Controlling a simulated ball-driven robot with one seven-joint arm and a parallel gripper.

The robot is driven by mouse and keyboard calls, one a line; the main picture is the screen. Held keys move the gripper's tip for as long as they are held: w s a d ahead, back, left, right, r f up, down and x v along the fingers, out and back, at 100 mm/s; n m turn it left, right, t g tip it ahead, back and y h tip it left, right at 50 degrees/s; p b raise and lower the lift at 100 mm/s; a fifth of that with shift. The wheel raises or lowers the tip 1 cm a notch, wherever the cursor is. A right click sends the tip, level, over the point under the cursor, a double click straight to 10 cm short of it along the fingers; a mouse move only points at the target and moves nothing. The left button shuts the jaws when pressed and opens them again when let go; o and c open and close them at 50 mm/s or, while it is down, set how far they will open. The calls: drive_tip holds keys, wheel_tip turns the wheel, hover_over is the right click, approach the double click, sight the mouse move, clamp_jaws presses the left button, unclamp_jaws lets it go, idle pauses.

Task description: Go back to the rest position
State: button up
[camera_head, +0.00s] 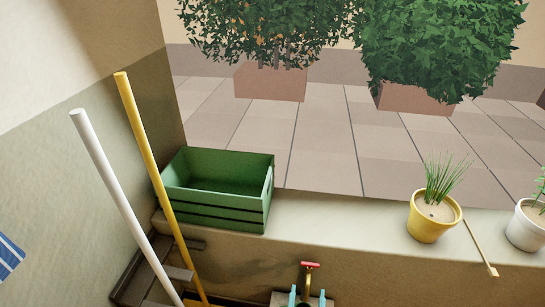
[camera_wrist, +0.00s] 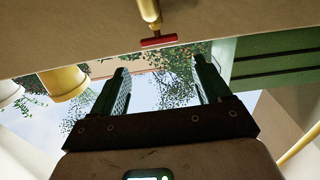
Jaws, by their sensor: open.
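My gripper (camera_wrist: 160,68) is open in the wrist view, with its two fingers spread apart and nothing between them. A brass tap (camera_wrist: 150,12) with a red handle shows just beyond the fingertips in the wrist view, apart from them as far as I can tell. The same tap (camera_head: 309,275) is at the bottom of the head view, below the ledge. Two light blue upright pieces stand on either side of it there; I cannot tell for sure whether they are my fingers.
A green slatted crate (camera_head: 215,210) stands on the ledge (camera_head: 330,215). A yellow pot (camera_head: 433,225) and a white pot (camera_head: 525,230) stand at the right. A white pole (camera_head: 115,185) and a yellow pole (camera_head: 150,165) lean at the left. Bushes in planters (camera_head: 270,82) stand behind.

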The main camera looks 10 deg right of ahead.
drive_tip(key=shift+r, duration=0.1)
drive_tip(key=s+a+r+n+g+y+p, duration=0.35)
drive_tip(key=r+n+y, duration=0.3)
drive_tip(key=y, duration=0.45)
drive_tip(key=s+d+r+m+g+h+p, duration=0.1)
drive_tip(key=s+d+r+g+h, duration=0.15)
drive_tip(key=s+d+g, duration=0.4)
drive_tip(key=s+d+r+m+g+h, duration=0.15)
drive_tip(key=s+d+r, duration=0.25)
drive_tip(key=s, duration=0.6)
drive_tip(key=s+d+r+m+g+h+p, duration=0.1)
drive_tip(key=s+d+r+g, duration=0.3)
drive_tip(key=s, duration=0.5)
wheel_tip(320, 180, down, 19)
drive_tip(key=b, duration=1.8)
drive_tip(key=shift+d, duration=0.25)
drive_tip(key=shift+g, duration=0.25)
